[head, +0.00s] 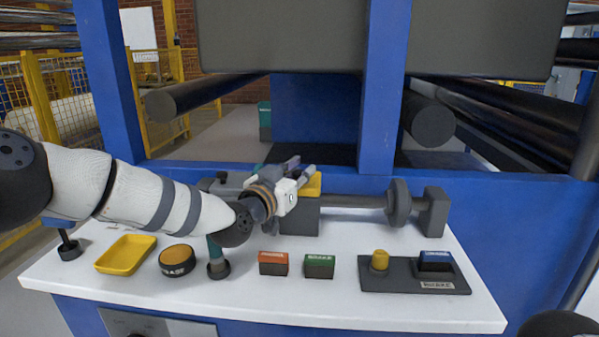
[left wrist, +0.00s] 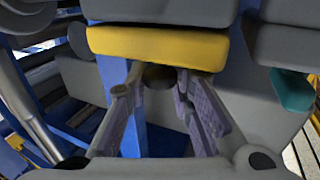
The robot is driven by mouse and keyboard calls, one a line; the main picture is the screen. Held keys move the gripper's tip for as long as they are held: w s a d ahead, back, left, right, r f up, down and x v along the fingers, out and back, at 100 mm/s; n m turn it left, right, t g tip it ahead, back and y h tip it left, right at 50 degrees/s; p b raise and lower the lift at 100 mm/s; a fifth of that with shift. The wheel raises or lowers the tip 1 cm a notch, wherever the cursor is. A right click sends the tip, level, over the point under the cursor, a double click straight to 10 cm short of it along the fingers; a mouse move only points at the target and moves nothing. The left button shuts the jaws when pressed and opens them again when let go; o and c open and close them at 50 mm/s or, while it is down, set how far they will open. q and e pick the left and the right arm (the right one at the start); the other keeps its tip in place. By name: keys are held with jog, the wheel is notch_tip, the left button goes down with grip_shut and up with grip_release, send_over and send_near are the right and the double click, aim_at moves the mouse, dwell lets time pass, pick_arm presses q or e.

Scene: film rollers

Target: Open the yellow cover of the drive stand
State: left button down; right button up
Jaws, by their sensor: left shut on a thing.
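The yellow cover (head: 314,184) sits on top of the grey block of the drive stand (head: 300,219), mostly hidden behind my left gripper in the head view. In the left wrist view the cover (left wrist: 160,46) is a wide yellow slab just past the fingertips. My left gripper (head: 300,181) reaches in from the left at the cover. Its fingers (left wrist: 156,82) are closed around a small dark round piece at the cover's edge. The exact contact is partly hidden. My right gripper is not in view.
A shaft with a round disc (head: 399,203) runs right from the stand. On the white table are a yellow tray (head: 126,254), an orange-topped round tin (head: 177,260), red (head: 273,263) and green (head: 319,266) boxes, and a dark control plate (head: 400,277). A blue post (head: 382,90) rises behind.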

pick_arm(q)
jog(key=shift+r, duration=0.1)
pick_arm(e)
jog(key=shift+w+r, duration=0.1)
pick_arm(q)
jog(key=shift+w+r+g+p, duration=0.2)
jog(key=shift+r+g+p, duration=0.15)
jog(key=shift+r+g, duration=0.1)
jog(key=shift+w+r+g, duration=0.1)
jog(key=shift+g, duration=0.15)
jog(key=shift+w+r, duration=0.15)
jog(key=shift+w+r+y+b, duration=0.15)
jog(key=shift+w+r+b, duration=0.1)
jog(key=shift+w+r, duration=0.35)
jog(key=shift+w+r+y+b, duration=0.15)
jog(key=shift+w+r+b, duration=0.1)
jog(key=shift+w, duration=0.55)
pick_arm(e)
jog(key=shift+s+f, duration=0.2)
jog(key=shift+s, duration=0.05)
pick_arm(q)
jog(key=shift+a, duration=0.1)
